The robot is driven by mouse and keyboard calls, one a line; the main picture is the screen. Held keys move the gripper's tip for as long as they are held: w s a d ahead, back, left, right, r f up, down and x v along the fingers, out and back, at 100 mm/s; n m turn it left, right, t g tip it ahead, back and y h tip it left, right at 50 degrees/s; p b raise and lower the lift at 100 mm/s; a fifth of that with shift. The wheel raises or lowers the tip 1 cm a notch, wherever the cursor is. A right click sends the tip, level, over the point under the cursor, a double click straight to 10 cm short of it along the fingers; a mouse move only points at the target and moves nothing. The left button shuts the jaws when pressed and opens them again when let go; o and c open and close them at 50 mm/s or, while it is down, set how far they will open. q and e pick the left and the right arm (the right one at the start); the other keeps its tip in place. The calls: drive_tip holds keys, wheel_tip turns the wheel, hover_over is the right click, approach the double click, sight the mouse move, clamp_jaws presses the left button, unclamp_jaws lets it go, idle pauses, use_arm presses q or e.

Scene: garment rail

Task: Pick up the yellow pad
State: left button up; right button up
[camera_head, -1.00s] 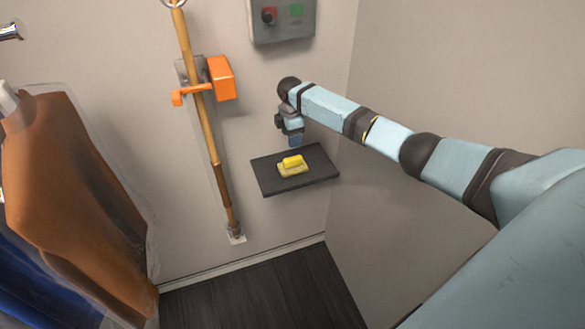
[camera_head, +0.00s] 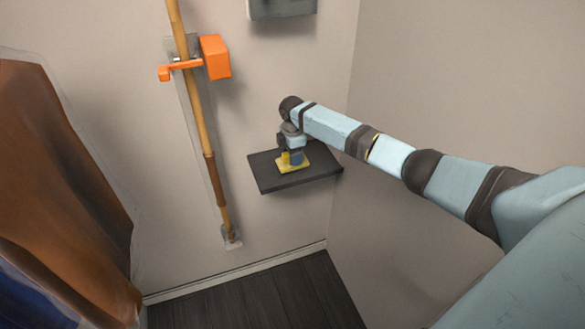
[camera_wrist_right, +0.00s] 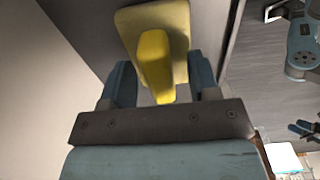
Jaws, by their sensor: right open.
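The yellow pad (camera_head: 293,165) lies on a dark wall shelf (camera_head: 268,181) in the head view. It has a flat base and a raised yellow grip block on top. In the right wrist view the pad (camera_wrist_right: 178,22) shows with its raised block (camera_wrist_right: 155,62) pointing toward the jaws. My right gripper (camera_head: 292,158) is at the pad, pointing down from above. In the wrist view the right gripper (camera_wrist_right: 160,85) is open, with one blue finger on each side of the block's near end. Whether a finger touches the block I cannot tell.
A wooden pole (camera_head: 208,150) with an orange clamp (camera_head: 216,57) stands against the wall left of the shelf. A grey box (camera_head: 283,6) is on the wall above. An orange-brown garment (camera_head: 60,190) in clear wrap hangs at left. A side wall stands close right of the shelf.

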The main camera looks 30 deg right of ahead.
drive_tip(key=shift+f, duration=0.2)
use_arm(q)
drive_tip(key=shift+f, duration=0.15)
use_arm(e)
drive_tip(key=shift+r, duration=0.15)
use_arm(q)
drive_tip(key=shift+r, duration=0.2)
use_arm(e)
clamp_jaws()
use_arm(q)
drive_tip(key=shift+r, duration=0.1)
use_arm(e)
drive_tip(key=shift+r, duration=0.1)
drive_tip(key=shift+r+p, duration=0.55)
drive_tip(key=shift+p, duration=0.2)
use_arm(q)
wheel_tip(320, 180, up, 12)
drive_tip(key=a+p, duration=0.1)
drive_tip(key=p, duration=1.1)
drive_tip(key=shift+n, duration=0.4)
use_arm(e)
wheel_tip(320, 180, up, 19)
drive_tip(key=shift+f, duration=0.15)
